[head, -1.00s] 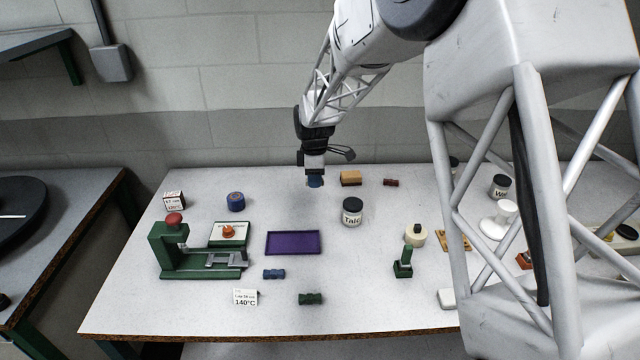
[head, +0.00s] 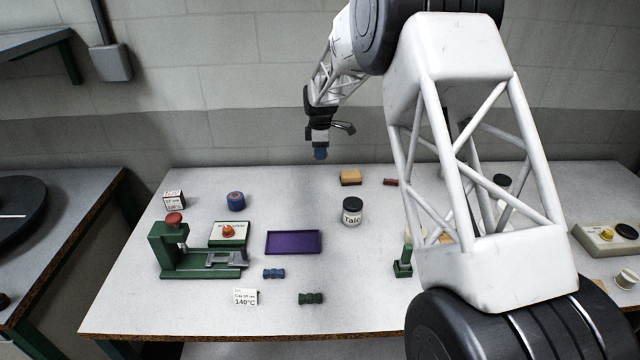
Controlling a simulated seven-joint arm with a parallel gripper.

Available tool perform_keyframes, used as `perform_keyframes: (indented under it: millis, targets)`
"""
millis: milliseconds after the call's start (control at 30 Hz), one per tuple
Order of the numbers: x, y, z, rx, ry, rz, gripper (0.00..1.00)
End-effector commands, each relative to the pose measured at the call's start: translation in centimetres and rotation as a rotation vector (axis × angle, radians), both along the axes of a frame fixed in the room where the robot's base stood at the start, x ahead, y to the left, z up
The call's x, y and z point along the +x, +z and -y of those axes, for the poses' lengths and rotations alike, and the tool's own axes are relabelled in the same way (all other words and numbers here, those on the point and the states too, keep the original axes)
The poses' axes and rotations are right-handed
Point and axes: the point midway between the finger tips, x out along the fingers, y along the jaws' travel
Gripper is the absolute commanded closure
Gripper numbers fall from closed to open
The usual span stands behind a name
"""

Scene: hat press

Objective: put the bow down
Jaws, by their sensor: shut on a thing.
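My gripper (head: 320,153) is shut on a small blue bow (head: 320,155) and holds it in the air above the back of the table. The bow is mostly hidden by the fingers, so its full shape does not show. Another blue bow (head: 273,274) lies on the table below the purple tray (head: 293,254). A dark green bow (head: 311,298) lies near the front edge. A dark red bow (head: 390,182) lies at the back, partly hidden by my arm.
A green press (head: 200,262) stands at the left, with a white box with an orange knob (head: 229,232) behind it. A Talc jar (head: 352,212), tan block (head: 350,178), blue tin (head: 236,201) and cards stand around. The purple tray is empty. My arm hides much of the right side.

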Motion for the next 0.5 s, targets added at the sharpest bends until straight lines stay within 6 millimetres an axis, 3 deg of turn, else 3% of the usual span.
perform_keyframes:
  millis: [267,500]
  targets:
    - [0.0,-0.2,0.0,0.0,0.0,0.0,0.95]
    - [0.0,-2.4,0.0,0.0,0.0,-0.002,0.95]
